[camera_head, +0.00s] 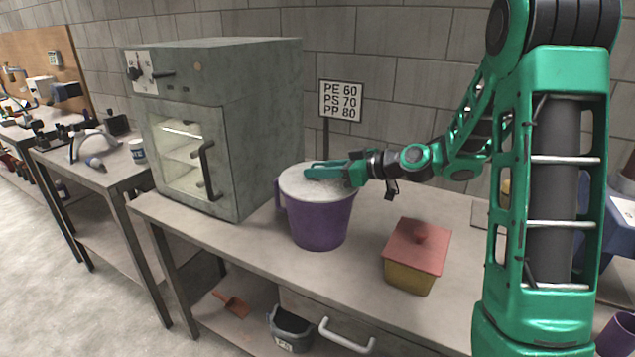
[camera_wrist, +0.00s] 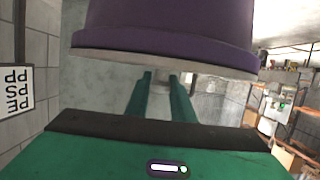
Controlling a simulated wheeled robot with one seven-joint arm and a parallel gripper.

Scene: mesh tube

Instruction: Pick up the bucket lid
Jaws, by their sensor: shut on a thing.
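The bucket lid (camera_head: 300,188) is a pale grey, speckled disc on top of the purple bucket (camera_head: 318,225), which stands on the workbench. My gripper (camera_head: 312,171) reaches in from the right, just over the lid, and is shut on it near the top centre. The grip point itself is mostly hidden by the green fingers. In the wrist view, my gripper's fingers (camera_wrist: 162,85) point at the lid's rim (camera_wrist: 160,63), with the purple bucket (camera_wrist: 170,25) beyond it. I cannot tell whether the lid touches the bucket all round.
A grey oven (camera_head: 235,120) stands close left of the bucket. A sign on a post (camera_head: 341,101) is behind it. A yellow box with a red lid (camera_head: 416,255) sits to the right front. The workbench (camera_head: 370,225) has bare room between the bucket and that box.

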